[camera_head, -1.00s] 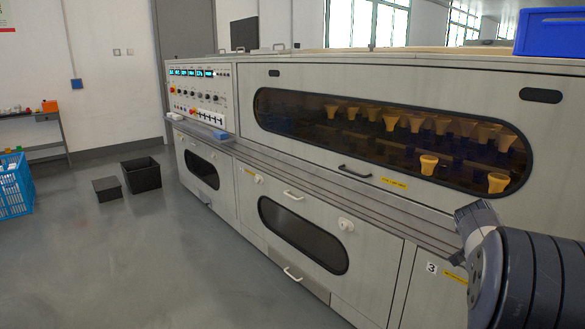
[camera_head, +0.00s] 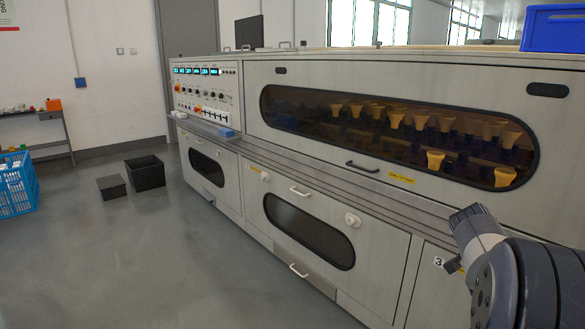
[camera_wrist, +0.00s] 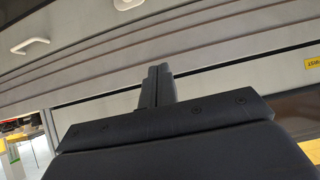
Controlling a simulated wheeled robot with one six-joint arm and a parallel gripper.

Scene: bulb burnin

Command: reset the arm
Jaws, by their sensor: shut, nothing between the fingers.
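My gripper (camera_wrist: 157,86) shows in the wrist view, its two dark fingers together and nothing held between them. It points toward the grey front and ridged ledge (camera_wrist: 130,50) of the burn-in cabinet. In the head view my arm's dark links fill the lower right corner, in front of the cabinet; the fingers cannot be made out there. The cabinet (camera_head: 290,168) has a long tinted window (camera_head: 330,125) with several amber bulbs (camera_head: 435,160) behind it.
A control panel (camera_head: 207,92) is at the cabinet's left end. A blue crate (camera_head: 552,28) stands on top at the right. A black bin (camera_head: 145,173), a dark box (camera_head: 111,187) and a blue basket (camera_head: 15,185) stand on the floor at left. The grey floor (camera_head: 150,260) in front is clear.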

